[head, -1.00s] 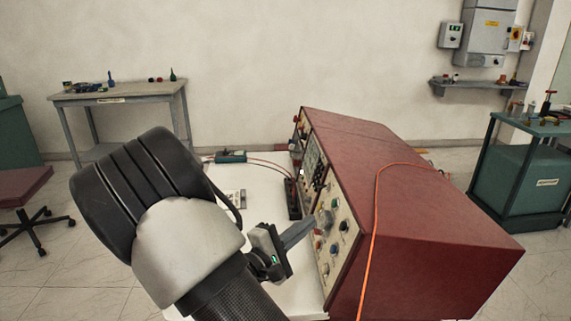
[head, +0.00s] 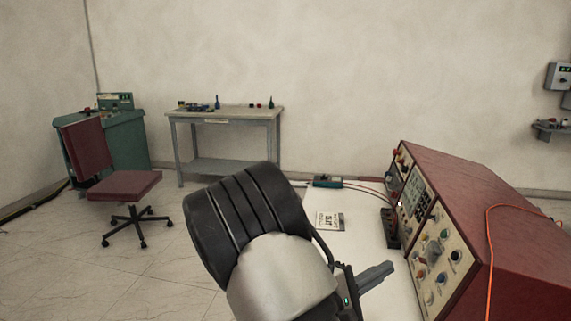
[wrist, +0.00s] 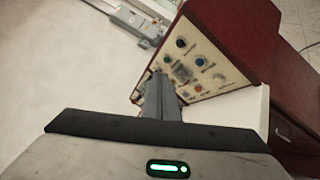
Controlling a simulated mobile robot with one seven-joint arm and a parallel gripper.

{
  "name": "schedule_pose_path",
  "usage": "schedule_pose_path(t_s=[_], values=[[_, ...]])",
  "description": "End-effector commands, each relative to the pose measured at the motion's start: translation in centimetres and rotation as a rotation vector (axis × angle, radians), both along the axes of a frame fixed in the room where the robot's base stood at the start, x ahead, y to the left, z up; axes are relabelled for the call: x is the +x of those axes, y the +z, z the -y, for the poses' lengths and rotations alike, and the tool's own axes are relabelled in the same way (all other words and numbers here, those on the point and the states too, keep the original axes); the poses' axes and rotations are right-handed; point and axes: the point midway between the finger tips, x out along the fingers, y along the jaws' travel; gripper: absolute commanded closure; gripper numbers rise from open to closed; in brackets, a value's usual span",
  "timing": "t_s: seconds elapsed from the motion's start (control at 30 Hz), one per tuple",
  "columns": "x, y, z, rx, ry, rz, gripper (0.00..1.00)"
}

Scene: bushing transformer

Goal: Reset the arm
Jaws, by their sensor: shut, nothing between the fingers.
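My gripper (head: 388,268) is shut and empty. In the head view it points right, towards the control panel of a red test cabinet (head: 480,215), with its fingers in front of the white tabletop (head: 335,260). In the wrist view my gripper (wrist: 162,80) reaches up the middle, and its tips overlap the edge of the panel (wrist: 190,62) with its knobs and buttons. I cannot tell from this whether the tips touch the panel. My arm fills the lower middle of the head view.
An orange cable (head: 490,255) hangs over the cabinet. A meter (head: 327,182) with red leads and a card (head: 330,221) lie on the white table. A grey workbench (head: 225,115) stands at the back, a chair (head: 124,186) at left. The floor between is clear.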

Motion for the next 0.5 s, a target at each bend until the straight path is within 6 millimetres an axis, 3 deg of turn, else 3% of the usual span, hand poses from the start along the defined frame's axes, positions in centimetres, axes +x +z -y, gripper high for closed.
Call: schedule_pose_path(t_s=[0.07,0.17,0.5], values=[[0.0,0.0,0.0,0.0,0.0,0.0,1.0],[-2.0,0.8,1.9,0.08,-0.1,0.0,1.0],[-10.7,1.5,5.8,0.467,-0.437,-0.034,1.0]])
